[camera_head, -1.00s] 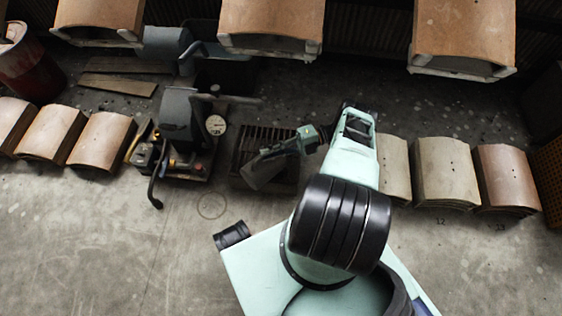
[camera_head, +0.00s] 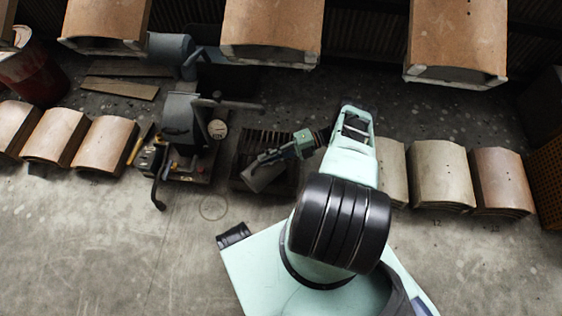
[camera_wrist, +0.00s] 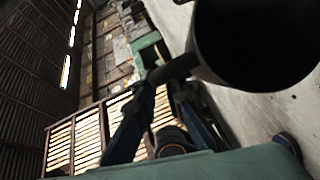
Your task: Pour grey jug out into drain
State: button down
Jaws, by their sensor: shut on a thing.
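The grey jug (camera_head: 263,178) hangs over the drain, a dark slatted grate (camera_head: 262,138) set in the floor, in the head view. My gripper (camera_head: 272,156) is shut on the jug's handle and holds it above the grate's lower half. In the wrist view the jug (camera_wrist: 262,50) fills the upper right. Its dark, round opening faces the camera, and its handle (camera_wrist: 172,68) runs between my gripper's fingers (camera_wrist: 160,98). The jug looks tilted. I cannot see any liquid or the jug's contents.
A machine with a gauge (camera_head: 180,135) stands left of the drain. Stacks of curved tiles (camera_head: 445,175) lie right of it, partly behind my arm, and more (camera_head: 103,146) lie far left. Curved panels (camera_head: 272,28) hang along the top.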

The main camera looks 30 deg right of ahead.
aim_at(257, 166)
jog(key=shift+s+a+r+n+h+p, duration=0.15)
jog(key=shift+a+r+h+p, duration=0.35)
jog(key=shift+p, duration=1.25)
jog(key=shift+s+a+r+n+h+p, duration=0.25)
jog(key=shift+a+h+p, duration=0.4)
jog(key=shift+p, duration=1.1)
jog(key=shift+s+a+r+n+h+p, duration=0.1)
jog(key=shift+a+r+h+p, duration=0.45)
jog(key=shift+p, duration=1.2)
jog(key=shift+s+a+f+p, duration=0.1)
jog(key=shift+a+f+p, duration=0.1)
jog(key=shift+a+p, duration=0.3)
jog(key=shift+f, duration=0.25)
